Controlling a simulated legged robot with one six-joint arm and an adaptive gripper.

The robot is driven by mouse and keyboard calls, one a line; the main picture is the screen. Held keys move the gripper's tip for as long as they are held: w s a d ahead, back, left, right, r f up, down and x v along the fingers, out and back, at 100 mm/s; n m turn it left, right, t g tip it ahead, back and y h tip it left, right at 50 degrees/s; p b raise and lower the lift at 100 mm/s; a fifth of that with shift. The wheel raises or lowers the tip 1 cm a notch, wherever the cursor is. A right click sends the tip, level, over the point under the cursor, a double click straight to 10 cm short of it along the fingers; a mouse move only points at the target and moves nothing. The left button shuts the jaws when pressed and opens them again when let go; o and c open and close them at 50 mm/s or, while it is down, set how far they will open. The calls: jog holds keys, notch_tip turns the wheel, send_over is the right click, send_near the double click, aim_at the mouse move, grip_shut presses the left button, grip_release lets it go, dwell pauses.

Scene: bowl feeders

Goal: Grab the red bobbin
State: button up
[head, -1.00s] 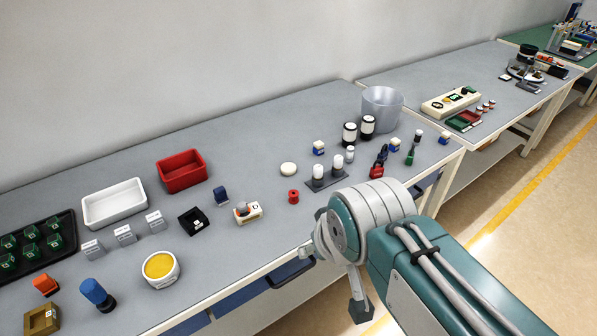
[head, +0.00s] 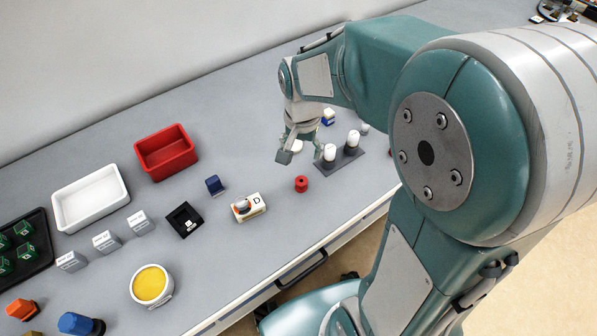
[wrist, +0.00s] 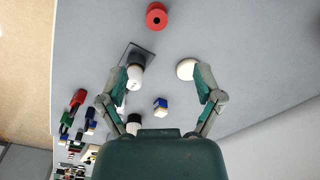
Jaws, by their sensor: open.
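My gripper (head: 301,155) is open and empty above the table, behind the bobbin in the head view. In the wrist view my gripper (wrist: 160,72) has its two fingers wide apart, with the bobbin ahead of the gap between them and apart from both.
A white round piece (wrist: 187,69) lies by one finger. Bare table lies in front of the bobbin.

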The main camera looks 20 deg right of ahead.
aim_at(301, 180)
jog(key=shift+w+a+f+m+g, duration=0.15)
jog(key=shift+w+f, duration=0.1)
jog(key=shift+f, duration=0.4)
jog(key=shift+w+f+m+g, duration=0.15)
jog(key=shift+w+f, duration=0.1)
jog(key=shift+f, duration=0.35)
notch_tip(301, 180, down, 5)
jog(key=shift+f, duration=0.1)
jog(key=f, duration=0.2)
jog(key=s+f, duration=0.1)
jog(key=f, duration=0.2)
jog(key=shift+d+f, duration=0.1)
jog(key=shift+d, duration=0.1)
jog(key=shift+c, duration=0.3)
jog(key=c, duration=1)
